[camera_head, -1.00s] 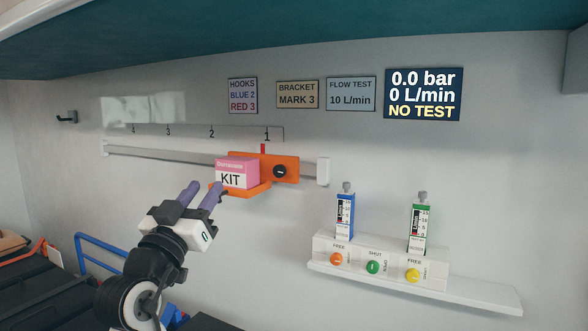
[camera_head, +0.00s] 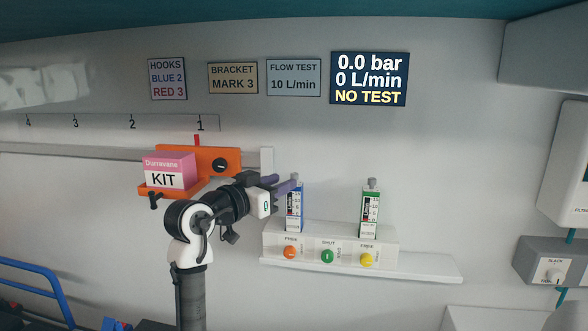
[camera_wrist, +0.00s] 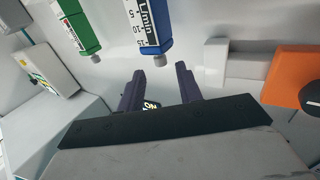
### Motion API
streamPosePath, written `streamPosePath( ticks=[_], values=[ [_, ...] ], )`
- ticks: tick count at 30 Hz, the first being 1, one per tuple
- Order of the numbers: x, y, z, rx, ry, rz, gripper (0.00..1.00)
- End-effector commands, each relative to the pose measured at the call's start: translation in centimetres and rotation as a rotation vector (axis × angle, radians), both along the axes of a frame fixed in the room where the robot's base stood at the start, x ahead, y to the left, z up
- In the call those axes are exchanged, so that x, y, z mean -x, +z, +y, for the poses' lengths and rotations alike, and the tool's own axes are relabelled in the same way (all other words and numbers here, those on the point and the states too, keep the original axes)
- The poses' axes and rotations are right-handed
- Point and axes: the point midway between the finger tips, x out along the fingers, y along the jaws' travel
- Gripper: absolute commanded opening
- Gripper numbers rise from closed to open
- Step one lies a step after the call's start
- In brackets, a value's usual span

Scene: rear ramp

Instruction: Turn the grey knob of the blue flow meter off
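The blue flow meter (camera_head: 294,210) stands on the white shelf unit, its upper part partly behind my gripper. In the wrist view the blue flow meter (camera_wrist: 147,25) appears inverted at the top, with its grey knob (camera_wrist: 160,60) pointing down. My gripper (camera_head: 285,182) is at the height of the meter's top in the head view. In the wrist view my gripper (camera_wrist: 158,78) has its two purple fingers apart, with the knob just beyond the gap between the tips. Nothing is held. I cannot tell from the head view whether a finger touches the knob.
A green flow meter (camera_head: 370,213) stands to the right; orange (camera_head: 290,252), green (camera_head: 327,256) and yellow (camera_head: 367,260) knobs sit below. The orange bracket (camera_head: 227,158) with the pink kit box (camera_head: 168,168) is left. The display (camera_head: 369,79) reads 0.0 bar, 0 L/min, NO TEST.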

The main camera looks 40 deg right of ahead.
Motion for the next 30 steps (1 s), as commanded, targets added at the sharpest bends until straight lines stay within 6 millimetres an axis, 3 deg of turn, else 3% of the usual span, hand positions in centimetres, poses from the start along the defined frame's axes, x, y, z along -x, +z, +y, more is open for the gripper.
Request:
streamPosePath(
  ticks=[3,9,21,30],
  values=[
    [-0.4,0.3,-2.4,-0.002,-0.003,0.002,0.35],
    [-0.9,0.2,-4.9,0.000,-0.001,0.000,0.35],
    [-1.2,0.0,-5.7,0.001,0.002,-0.001,0.35],
    [-1.2,0.0,-5.7,0.001,0.001,-0.001,0.00]
  ],
)
